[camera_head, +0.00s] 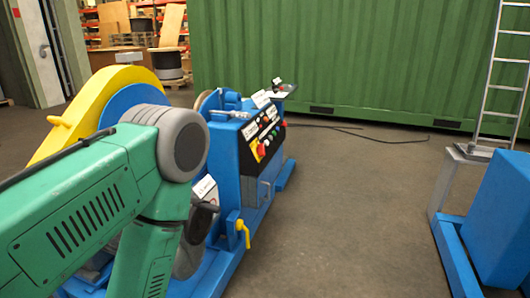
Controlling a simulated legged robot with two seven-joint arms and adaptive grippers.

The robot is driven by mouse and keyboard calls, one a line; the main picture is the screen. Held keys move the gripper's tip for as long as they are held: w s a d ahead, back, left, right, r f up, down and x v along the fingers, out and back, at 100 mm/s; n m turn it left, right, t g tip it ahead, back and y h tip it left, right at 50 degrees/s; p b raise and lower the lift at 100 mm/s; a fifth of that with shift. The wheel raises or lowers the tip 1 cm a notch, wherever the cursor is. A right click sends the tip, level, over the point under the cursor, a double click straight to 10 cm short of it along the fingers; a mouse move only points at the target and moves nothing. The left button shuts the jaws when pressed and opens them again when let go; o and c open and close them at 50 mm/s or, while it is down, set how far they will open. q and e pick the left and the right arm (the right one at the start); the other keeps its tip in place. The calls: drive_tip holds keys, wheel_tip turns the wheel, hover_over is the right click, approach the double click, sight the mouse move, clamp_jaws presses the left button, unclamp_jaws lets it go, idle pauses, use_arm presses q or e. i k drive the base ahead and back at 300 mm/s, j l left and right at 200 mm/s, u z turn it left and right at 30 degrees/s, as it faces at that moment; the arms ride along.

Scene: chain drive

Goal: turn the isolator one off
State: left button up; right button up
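A blue machine (230,175) stands left of centre with a sloped dark control panel (270,133) on top. A red knob on a yellow patch (261,150) is at the panel's near end and may be an isolator. Its on or off position is too small to read. A yellow lever (243,233) hangs low on the machine's near corner. Which part is isolator one, I cannot tell. My green left arm with its grey joint crosses in front of the machine and hides part of it. Neither of my grippers is in view.
A yellow and blue wheel guard (85,105) rises behind my arm. A blue unit (500,220) and a ladder (505,70) stand at the right. Dark cable lies on the floor before the green container (350,60). The floor between machine and blue unit is clear.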

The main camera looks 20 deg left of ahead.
sight(260, 150)
drive_tip(key=i+l+u, duration=0.1)
drive_tip(key=i, duration=0.3)
drive_tip(key=i+l+u, duration=0.15)
drive_tip(key=i+l, duration=0.15)
drive_tip(key=i, duration=0.1)
